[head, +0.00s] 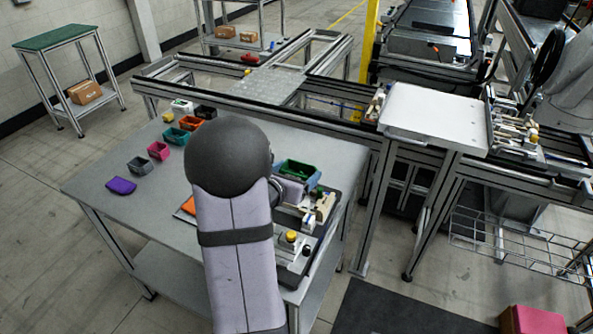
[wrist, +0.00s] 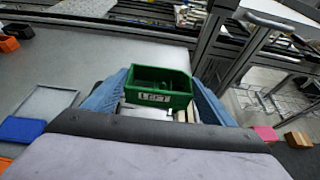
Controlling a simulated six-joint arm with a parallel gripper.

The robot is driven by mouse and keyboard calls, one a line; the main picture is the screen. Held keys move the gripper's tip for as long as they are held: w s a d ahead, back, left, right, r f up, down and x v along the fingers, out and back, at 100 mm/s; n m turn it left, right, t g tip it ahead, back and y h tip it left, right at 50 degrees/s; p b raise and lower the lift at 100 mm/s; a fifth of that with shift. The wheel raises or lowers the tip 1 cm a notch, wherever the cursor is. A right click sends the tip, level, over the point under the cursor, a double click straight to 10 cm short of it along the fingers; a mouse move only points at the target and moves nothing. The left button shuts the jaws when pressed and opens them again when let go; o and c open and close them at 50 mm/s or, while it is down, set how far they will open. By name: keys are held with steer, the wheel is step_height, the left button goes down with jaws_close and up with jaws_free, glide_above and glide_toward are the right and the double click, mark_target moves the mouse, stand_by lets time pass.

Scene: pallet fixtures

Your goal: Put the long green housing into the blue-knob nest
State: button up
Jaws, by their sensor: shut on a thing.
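The green housing (head: 297,169) is a green open-topped box, held above the right part of the table. In the wrist view, the housing (wrist: 160,86) sits upright between two blue fingers and has a white label with dark letters on its near side. My gripper (wrist: 158,98) is shut on it. In the head view, my gripper (head: 296,180) is partly hidden behind my arm. A fixture area with light blocks and a yellow knob (head: 291,236) lies below and in front of the housing. I cannot make out a blue knob in either view; my arm hides part of the fixtures.
Small bins stand along the table's left and back, among them a grey bin (head: 140,166), a pink bin (head: 158,150) and a teal bin (head: 176,136). A purple piece (head: 121,186) lies at the left. A metal frame conveyor (head: 270,85) runs behind the table.

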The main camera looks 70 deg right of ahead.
step_height(320, 180, down, 4)
steer(key=b, duration=0.3)
steer(key=shift+f+b, duration=1.15)
steer(key=shift+b, duration=0.2)
steer(key=shift+f+b, duration=1.05)
steer(key=shift+b, duration=0.5)
steer(key=o, duration=1.2)
steer(key=shift+a, duration=0.1)
steer(key=shift+b+v, duration=0.35)
steer(key=shift+v, duration=3.3)
steer(key=shift+w, duration=0.1)
